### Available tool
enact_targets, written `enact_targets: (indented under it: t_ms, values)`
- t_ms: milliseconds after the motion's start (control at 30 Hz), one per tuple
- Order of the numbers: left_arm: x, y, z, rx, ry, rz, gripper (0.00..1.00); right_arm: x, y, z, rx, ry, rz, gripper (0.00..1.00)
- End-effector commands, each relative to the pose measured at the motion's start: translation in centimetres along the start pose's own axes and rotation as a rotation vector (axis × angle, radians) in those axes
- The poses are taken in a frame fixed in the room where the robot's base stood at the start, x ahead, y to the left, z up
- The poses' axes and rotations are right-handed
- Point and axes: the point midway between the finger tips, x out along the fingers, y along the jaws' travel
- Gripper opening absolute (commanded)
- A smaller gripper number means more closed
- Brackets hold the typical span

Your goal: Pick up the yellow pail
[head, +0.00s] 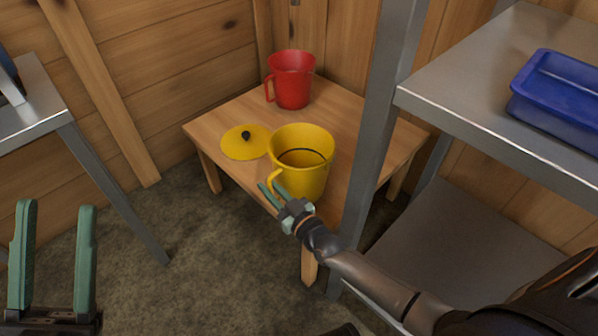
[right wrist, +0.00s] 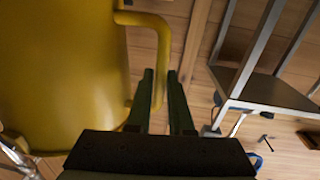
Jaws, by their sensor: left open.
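The yellow pail (head: 313,178) stands upright and open-topped on a low wooden table, with its handle (head: 275,177) toward the front left. A dark line runs around its inside. In the right wrist view the pail's wall (right wrist: 60,70) fills the left side, and the handle (right wrist: 161,50) passes between the fingers of my right gripper (right wrist: 163,75). The fingers are close together with the handle filling the gap. In the head view my right gripper (head: 271,192) is at the handle's lower part. My left gripper (head: 55,210) is open and empty at the lower left, away from the table.
A yellow lid (head: 240,148) with a black knob lies left of the pail on the wooden table (head: 222,116). A red jug (head: 292,82) stands behind. A metal shelf with a blue tub (head: 560,105) is at the right; its post (head: 375,130) is close to the pail.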

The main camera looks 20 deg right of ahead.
Motion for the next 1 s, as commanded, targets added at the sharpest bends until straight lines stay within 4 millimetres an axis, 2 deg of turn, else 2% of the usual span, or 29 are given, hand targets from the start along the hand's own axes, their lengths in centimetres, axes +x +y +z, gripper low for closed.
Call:
enact_targets:
  t_ms: [33,167,1000]
  values:
    - [0.0,-0.01,0.0,-0.001,0.0,-0.002,0.5,-0.02,0.01,0.01,0.0,0.0,0.0,0.12]
    - [0.01,-0.03,-0.01,-0.002,0.0,-0.004,0.5,-0.02,0.01,0.02,0.0,0.0,0.0,0.0]
    - [-0.06,0.09,0.02,0.0,-0.001,0.005,0.5,-0.03,0.03,0.04,-0.001,-0.001,0.0,0.0]
